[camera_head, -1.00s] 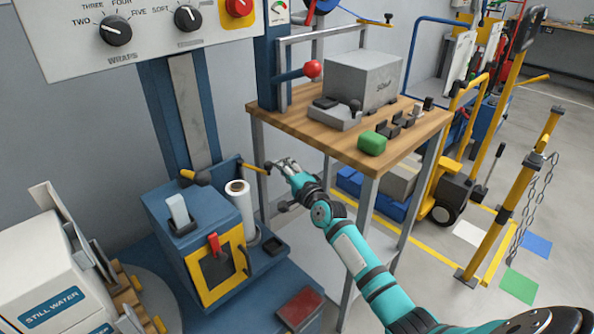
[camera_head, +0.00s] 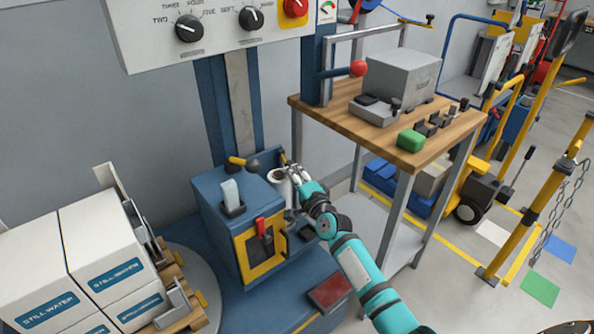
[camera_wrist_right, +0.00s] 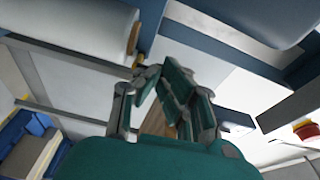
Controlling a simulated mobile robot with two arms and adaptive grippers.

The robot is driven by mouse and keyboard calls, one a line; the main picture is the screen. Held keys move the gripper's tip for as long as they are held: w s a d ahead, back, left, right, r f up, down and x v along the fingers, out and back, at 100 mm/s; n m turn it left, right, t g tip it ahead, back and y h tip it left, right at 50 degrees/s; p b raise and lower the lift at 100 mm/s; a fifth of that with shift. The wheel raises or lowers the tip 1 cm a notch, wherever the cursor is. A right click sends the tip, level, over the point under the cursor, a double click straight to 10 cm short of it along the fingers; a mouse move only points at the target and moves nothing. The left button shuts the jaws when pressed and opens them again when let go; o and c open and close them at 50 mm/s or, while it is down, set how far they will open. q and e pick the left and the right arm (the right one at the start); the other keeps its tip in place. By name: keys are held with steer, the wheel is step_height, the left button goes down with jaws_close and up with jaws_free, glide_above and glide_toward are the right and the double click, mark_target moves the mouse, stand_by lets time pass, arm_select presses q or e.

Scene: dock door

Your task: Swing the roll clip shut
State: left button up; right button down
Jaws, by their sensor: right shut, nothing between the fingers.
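The white film roll (camera_head: 279,178) stands upright beside the blue machine box, partly hidden by my right gripper. The roll clip (camera_head: 283,157) is a thin yellow arm on the blue post behind the roll. Its visible part points down toward the roll top; its free end is hidden behind my fingers. My right gripper (camera_head: 294,170) is shut and empty, close beside the roll top and clip; contact cannot be told. In the right wrist view the roll (camera_wrist_right: 75,22) lies at upper left, and the shut fingers (camera_wrist_right: 160,78) are near its core end. My left gripper is not in view.
The blue box (camera_head: 222,222) has a yellow-framed front and red latch (camera_head: 261,226). A yellow-black handle (camera_head: 240,162) is behind it. A wooden-topped bench (camera_head: 445,140) stands right of my arm. Water cartons (camera_head: 100,238) stand at left on a turntable (camera_head: 208,290).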

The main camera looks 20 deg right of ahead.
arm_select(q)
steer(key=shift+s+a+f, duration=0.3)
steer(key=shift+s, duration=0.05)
arm_select(e)
steer(key=shift+w+a, duration=0.1)
steer(key=shift+a, duration=0.45)
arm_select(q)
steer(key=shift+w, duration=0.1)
arm_select(e)
steer(key=s, duration=1.2)
steer(key=shift+d, duration=0.35)
steer(key=shift+f, duration=0.15)
